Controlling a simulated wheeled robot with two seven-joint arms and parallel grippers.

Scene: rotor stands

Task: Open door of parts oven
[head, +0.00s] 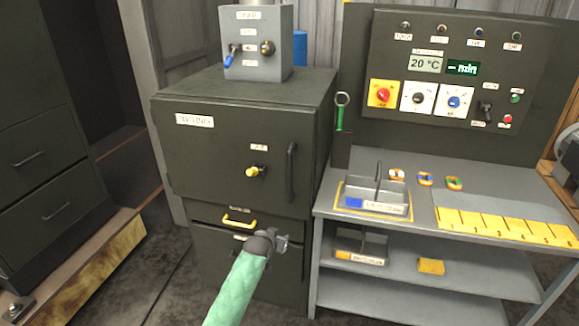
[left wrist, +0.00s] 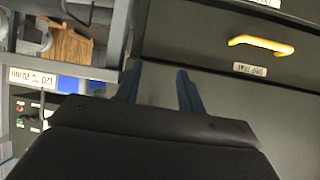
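The parts oven (head: 220,145) is a dark cabinet left of the bench, with a label at its upper left. Its door looks closed. A black vertical handle (head: 291,172) is on the door's right side, and a yellow knob (head: 255,172) sits left of it. My left gripper (head: 283,240) is below and in front of the door, apart from the handle and near the lower drawer front. In the left wrist view its two blue fingers (left wrist: 160,88) are apart with nothing between them. My right gripper is in neither view.
A drawer with a yellow handle (head: 239,220) is below the door; the handle also shows in the left wrist view (left wrist: 262,42). A grey switch box (head: 258,60) stands on the oven. The bench (head: 420,225) with trays and a control panel (head: 455,75) is at right.

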